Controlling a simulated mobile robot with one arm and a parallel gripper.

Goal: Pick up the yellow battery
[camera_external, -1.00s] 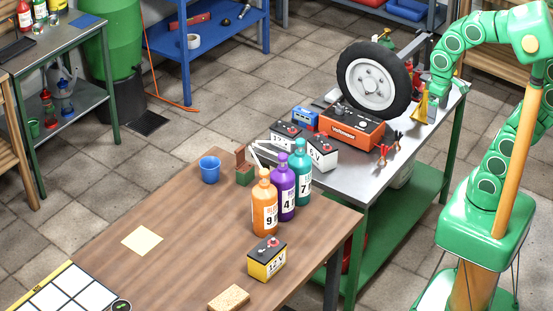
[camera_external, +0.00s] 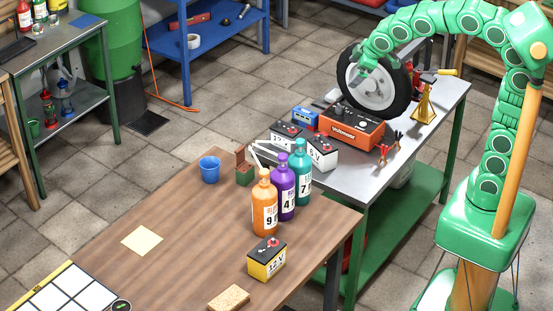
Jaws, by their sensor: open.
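The yellow battery (camera_external: 266,263) has a black top with red caps and a "12 V" label. It stands upright on the brown wooden table (camera_external: 185,230), near its right front edge. My gripper (camera_external: 357,86) is open at the end of my green arm, in front of the upper part of the tyre in the picture. It is far behind the battery, up and to the right, and not touching it. The fingertips are small and hard to make out.
Orange, purple and teal bottles (camera_external: 264,205) stand just behind the battery. A sponge (camera_external: 229,298) lies in front. White batteries (camera_external: 322,153), an orange voltmeter (camera_external: 351,128), a tyre (camera_external: 400,90) and a yellow stand (camera_external: 425,104) occupy the metal bench.

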